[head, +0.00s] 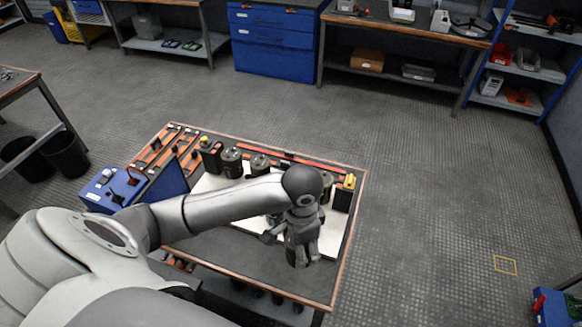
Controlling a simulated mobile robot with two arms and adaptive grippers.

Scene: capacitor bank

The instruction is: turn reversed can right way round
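Several dark capacitor cans stand in a row along the far side of the table. One (210,157) with a yellow mark on top is at the left, two round grey-topped ones (231,163) (260,165) are beside it, and one (343,194) with a yellow top is at the right end. Which can is reversed I cannot tell. My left gripper (299,255) points down over the near right part of the white board (335,232). Its fingers are small and dark, so its opening and any held can are unclear. My arm hides the middle of the row. My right gripper is out of view.
The wood-edged table (258,262) has orange-and-black strips (168,148) at its far left. A blue box (113,190) with a blue panel (168,182) stands at the left edge. A red bar (310,162) runs behind the cans. The table's near part is bare grey.

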